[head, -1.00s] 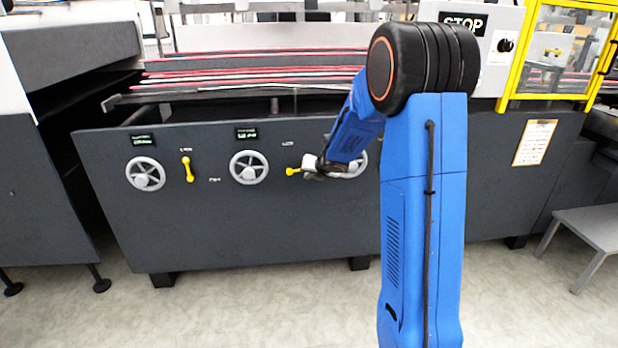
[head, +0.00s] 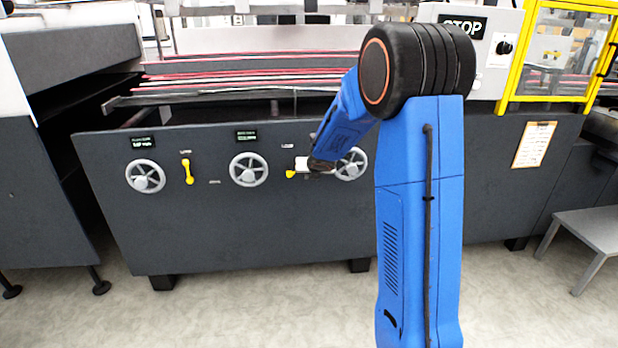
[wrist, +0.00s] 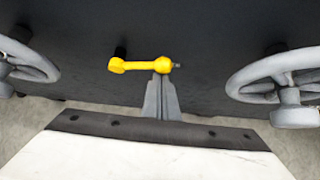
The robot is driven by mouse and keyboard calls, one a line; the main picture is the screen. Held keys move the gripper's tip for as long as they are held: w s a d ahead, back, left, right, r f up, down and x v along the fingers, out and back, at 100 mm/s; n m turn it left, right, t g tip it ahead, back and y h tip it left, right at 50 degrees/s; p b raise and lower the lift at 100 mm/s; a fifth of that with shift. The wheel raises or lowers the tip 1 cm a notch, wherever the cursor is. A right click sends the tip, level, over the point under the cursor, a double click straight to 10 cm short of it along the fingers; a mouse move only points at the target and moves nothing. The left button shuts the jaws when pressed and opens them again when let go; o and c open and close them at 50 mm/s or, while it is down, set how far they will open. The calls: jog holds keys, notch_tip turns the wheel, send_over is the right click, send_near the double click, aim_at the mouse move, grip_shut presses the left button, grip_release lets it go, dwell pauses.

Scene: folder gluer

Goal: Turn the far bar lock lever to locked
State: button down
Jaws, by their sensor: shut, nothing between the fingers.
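A yellow lever (head: 291,174) sits on the dark machine panel between two handwheels, partly hidden by my gripper in the head view. In the wrist view this lever (wrist: 140,66) lies about level, with its rounded right end just beyond my fingertips. My gripper (wrist: 161,78) is shut with nothing between its fingers; its tips are at or very near that right end, and I cannot tell whether they touch. A second yellow lever (head: 188,171) hangs about upright farther left. The small labels by the levers are too blurred to read.
Grey handwheels flank the lever, one to the left (head: 249,169) and one to the right (head: 352,164), partly behind my arm. Another handwheel (head: 145,175) is at the far left. A grey step (head: 590,228) stands at the right. The floor before the panel is clear.

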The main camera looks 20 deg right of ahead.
jog(key=shift+w+a+r+n+g+h, duration=0.3)
jog(key=shift+a+r+n+h, duration=0.75)
jog(key=shift+h, duration=0.6)
jog(key=shift+w+a+r+n+g+h, duration=0.3)
jog(key=shift+a+r+n+h, duration=0.75)
jog(key=shift+h, duration=0.55)
jog(key=shift+w+a+r+n+g+h, duration=0.2)
jog(key=shift+w+a+r+n+h, duration=0.2)
jog(key=shift+a+r+n+h, duration=0.95)
jog(key=shift+f+m+h, duration=0.25)
jog(key=shift+m+h, duration=0.05)
jog(key=shift+m, duration=0.15)
jog(key=shift+d, duration=0.15)
